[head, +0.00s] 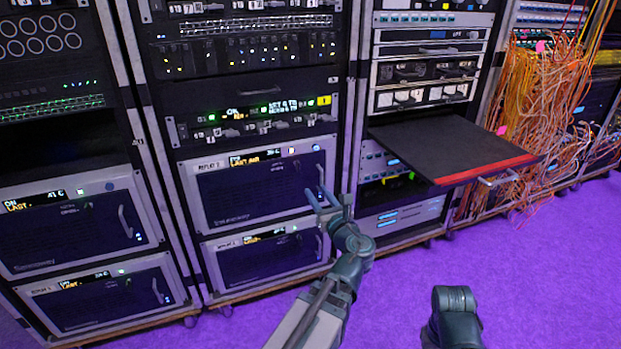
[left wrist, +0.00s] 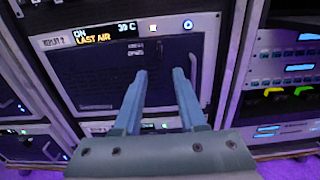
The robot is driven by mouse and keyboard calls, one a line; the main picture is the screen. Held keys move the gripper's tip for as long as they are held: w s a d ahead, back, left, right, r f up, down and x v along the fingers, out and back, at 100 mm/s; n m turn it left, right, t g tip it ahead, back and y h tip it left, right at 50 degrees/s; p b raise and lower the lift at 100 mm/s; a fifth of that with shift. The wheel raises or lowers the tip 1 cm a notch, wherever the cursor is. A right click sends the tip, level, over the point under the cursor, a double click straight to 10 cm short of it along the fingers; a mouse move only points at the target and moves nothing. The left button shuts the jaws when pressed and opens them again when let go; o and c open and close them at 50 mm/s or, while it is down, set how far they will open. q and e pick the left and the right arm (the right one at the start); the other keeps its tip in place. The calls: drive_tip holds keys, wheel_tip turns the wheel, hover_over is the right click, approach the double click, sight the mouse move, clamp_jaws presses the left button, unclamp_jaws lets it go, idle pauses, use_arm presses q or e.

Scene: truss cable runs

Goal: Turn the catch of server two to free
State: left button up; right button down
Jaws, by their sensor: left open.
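Server two, labelled replay 2 (head: 250,195), is a dark-fronted unit in a grey frame in the middle rack. It also shows in the left wrist view (left wrist: 110,78), with a lit display (left wrist: 105,36) reading ON, LAST AIR and 39 C. My left gripper (head: 321,197) is in front of its right side, near the upright handle (head: 321,168). In the left wrist view the two blue-grey fingers (left wrist: 160,76) are apart with nothing between them.
A similar server (head: 268,265) sits directly below, with two more in the left rack (head: 75,225). A black shelf with a red edge (head: 440,150) juts out on the right. Loose orange cables (head: 540,110) hang at far right. The purple floor (head: 530,270) is clear.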

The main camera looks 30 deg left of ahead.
sight(299, 168)
use_arm(q)
drive_tip(key=x, duration=1.4)
drive_tip(key=shift+s, duration=0.15)
clamp_jaws()
